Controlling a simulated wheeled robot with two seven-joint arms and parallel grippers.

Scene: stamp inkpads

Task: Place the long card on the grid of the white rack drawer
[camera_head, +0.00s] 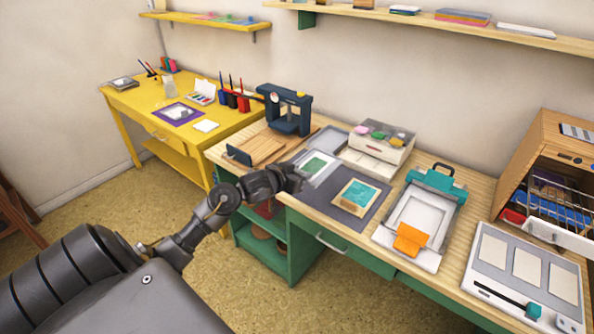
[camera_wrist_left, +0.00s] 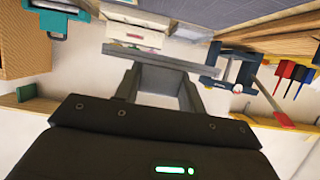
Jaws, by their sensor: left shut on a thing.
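My left gripper (camera_head: 294,179) is in the middle of the head view, above the workbench's front-left part. In the left wrist view my left gripper (camera_wrist_left: 160,85) is shut on a thin, long grey piece (camera_wrist_left: 150,56), seen nearly edge-on; it appears to be the long card. In the head view my gripper hides most of what it holds. The white rack drawer (camera_head: 560,237) is at the right, pulled out from the wooden cabinet (camera_head: 566,135), with wire grids (camera_head: 552,185) showing above it. My gripper is far left of it. My right gripper is not in view.
A dark mat with a teal-topped wooden block (camera_head: 357,196) lies right of my gripper. A white box (camera_head: 378,146), a teal-clamped board (camera_head: 420,217) and a grey panel board (camera_head: 525,272) stand towards the cabinet. A dark blue press (camera_head: 286,110) stands behind.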

